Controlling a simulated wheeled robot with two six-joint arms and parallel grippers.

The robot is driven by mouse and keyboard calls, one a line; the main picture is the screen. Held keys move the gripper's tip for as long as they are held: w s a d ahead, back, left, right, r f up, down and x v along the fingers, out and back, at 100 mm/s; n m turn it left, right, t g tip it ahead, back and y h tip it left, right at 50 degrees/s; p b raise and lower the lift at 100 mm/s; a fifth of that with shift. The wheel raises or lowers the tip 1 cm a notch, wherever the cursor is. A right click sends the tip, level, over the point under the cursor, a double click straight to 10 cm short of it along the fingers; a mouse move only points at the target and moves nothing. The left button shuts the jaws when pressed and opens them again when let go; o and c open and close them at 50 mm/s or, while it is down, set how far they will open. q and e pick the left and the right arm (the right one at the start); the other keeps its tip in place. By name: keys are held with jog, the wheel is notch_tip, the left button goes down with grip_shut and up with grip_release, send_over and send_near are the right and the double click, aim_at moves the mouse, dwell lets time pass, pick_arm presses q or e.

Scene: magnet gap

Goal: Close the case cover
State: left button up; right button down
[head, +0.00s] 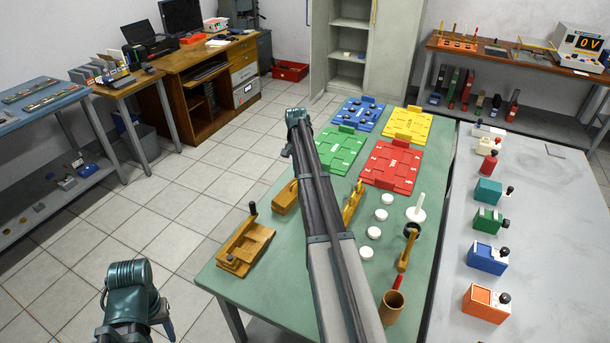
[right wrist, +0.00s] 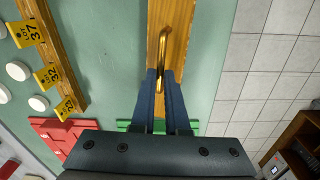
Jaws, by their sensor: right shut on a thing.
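In the right wrist view my right gripper (right wrist: 165,80) is shut on a brass handle (right wrist: 163,45) on top of a long wooden piece (right wrist: 180,28). In the head view a wooden block (head: 284,198) on the green table matches its place, partly hidden by my right arm; the right gripper itself is hidden there. I cannot tell the case from its cover in these views. My left gripper (head: 166,322) is low at the left, off the table, mostly hidden by its own wrist; its fingers are unclear.
The green table (head: 225,280) also holds a wooden stand with a knobbed lever (head: 245,246), a strip with yellow lot tags (right wrist: 42,50), white discs (right wrist: 19,71) and coloured trays (head: 393,167). A grey bench (head: 560,235) with coloured boxes is at right. Tiled floor lies left.

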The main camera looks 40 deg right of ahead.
jog(key=shift+w+a+f, duration=0.15)
jog(key=shift+w, duration=0.25)
jog(key=shift+w+a+f, duration=0.1)
jog(key=shift+w, duration=0.25)
jog(key=shift+w+a+f+b, duration=0.2)
jog(key=shift+w+a+b, duration=0.1)
jog(key=shift+w+b, duration=0.25)
jog(key=shift+w+a+f+g, duration=0.15)
jog(key=shift+w+f+g, duration=0.15)
jog(key=shift+g, duration=0.1)
jog(key=shift+w+b, duration=0.1)
jog(key=shift+b, duration=0.25)
jog(key=shift+h, duration=0.3)
jog(key=c, duration=0.9)
grip_release()
jog(key=shift+f+g, duration=0.1)
jog(key=shift+g, duration=0.2)
